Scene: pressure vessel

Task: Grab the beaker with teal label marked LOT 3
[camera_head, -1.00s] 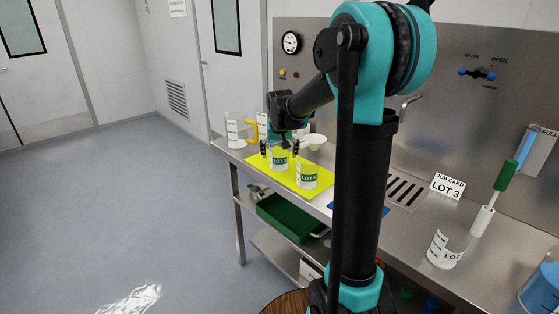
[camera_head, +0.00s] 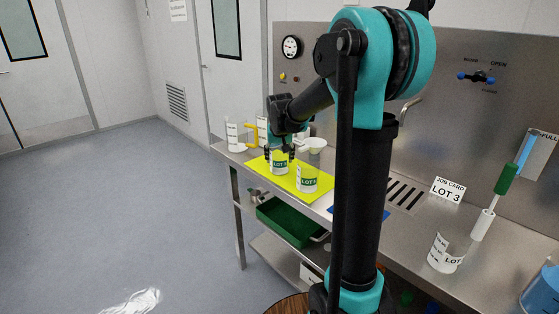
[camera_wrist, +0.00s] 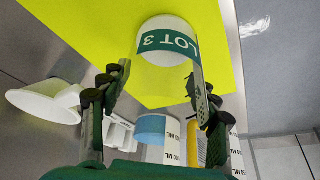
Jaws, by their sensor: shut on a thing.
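A clear beaker with a teal label (camera_head: 280,168) stands on the yellow mat (camera_head: 257,164). In the wrist view the same beaker (camera_wrist: 165,42) shows its label reading LOT 3, upside down. My gripper (camera_head: 280,153) is over it from above, with one finger on each side. In the wrist view my gripper (camera_wrist: 157,80) is shut on the beaker's wall. A second teal-labelled beaker (camera_head: 308,181) stands on the mat just to the right; its lot number is too small to read surely.
A beaker with a yellow handle (camera_head: 235,138) and a white funnel-like bowl (camera_head: 316,143) stand near the mat. A job card (camera_head: 448,189) reads LOT 3. Another labelled beaker (camera_head: 443,256) is on the right bench. A green tray (camera_head: 283,222) sits on the shelf below.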

